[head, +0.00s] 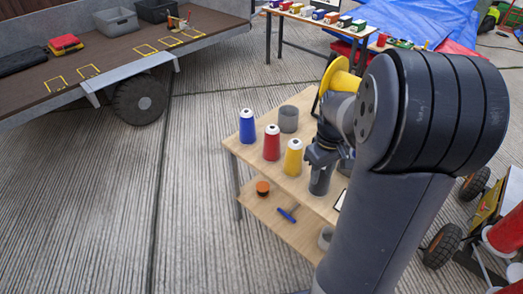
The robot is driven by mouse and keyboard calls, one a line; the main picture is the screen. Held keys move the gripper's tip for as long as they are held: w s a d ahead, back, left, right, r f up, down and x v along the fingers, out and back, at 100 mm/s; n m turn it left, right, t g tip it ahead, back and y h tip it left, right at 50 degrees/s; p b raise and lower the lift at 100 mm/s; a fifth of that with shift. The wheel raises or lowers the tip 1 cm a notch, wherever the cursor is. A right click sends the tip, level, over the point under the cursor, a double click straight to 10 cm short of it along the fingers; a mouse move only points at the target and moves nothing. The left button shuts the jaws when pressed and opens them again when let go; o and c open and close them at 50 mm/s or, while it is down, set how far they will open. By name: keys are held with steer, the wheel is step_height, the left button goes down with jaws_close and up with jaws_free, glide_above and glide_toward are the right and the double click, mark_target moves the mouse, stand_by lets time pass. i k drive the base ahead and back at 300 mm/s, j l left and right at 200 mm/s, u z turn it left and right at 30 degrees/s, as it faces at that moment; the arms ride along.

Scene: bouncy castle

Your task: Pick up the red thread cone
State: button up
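The red thread cone (271,143) stands upright on the top shelf of a small wooden table (262,166), between a blue cone (247,127) on its left and a yellow cone (293,157) on its right. All three have white tops. My arm hides the right part of the table.
A grey cup (288,119) stands behind the red and yellow cones. The lower shelf (278,222) holds an orange-topped item (262,188) and a blue tool (287,214). A flatbed trailer (130,55) is at the upper left. The ribbed floor (110,200) left of the table is clear.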

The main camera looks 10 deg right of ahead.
mark_target(271, 151)
steer(key=i+j+z, duration=0.2)
steer(key=j, duration=0.5)
steer(key=j+z, duration=0.2)
steer(key=j, duration=0.45)
steer(key=i+j+z, duration=0.15)
steer(key=i, duration=0.2)
steer(key=i+j+z, duration=0.2)
steer(key=i, duration=0.2)
steer(key=i+l, duration=0.2)
